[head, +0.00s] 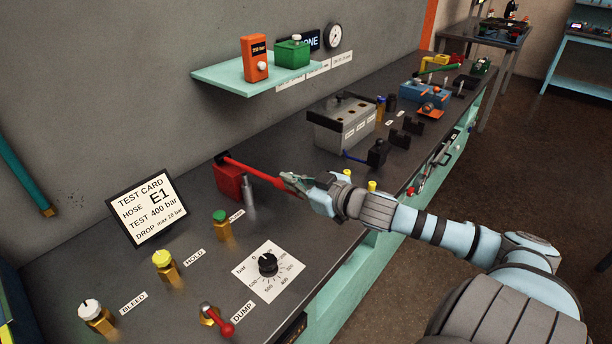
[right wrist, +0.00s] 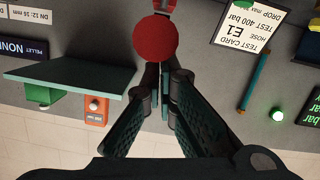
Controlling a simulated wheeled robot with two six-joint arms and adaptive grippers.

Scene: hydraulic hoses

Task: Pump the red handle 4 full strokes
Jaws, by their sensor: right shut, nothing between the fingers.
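The red handle (head: 262,169) runs from the red pump block (head: 228,182) out to the right, sloping slightly down. My right gripper (head: 291,181) is at the handle's free end, shut and empty. In the right wrist view the handle's round red end (right wrist: 155,39) shows just beyond the fingertips of my right gripper (right wrist: 160,72). I cannot tell whether they touch. A silver cylinder (head: 250,197) stands beside the pump block. My left gripper is out of view.
The test card (head: 148,207) stands at left. Green (head: 220,222), yellow (head: 163,263) and white (head: 92,312) knobs, a dial (head: 268,265) and a red dump lever (head: 221,322) lie in front. A grey box (head: 341,122) stands beyond. A shelf (head: 215,78) hangs above.

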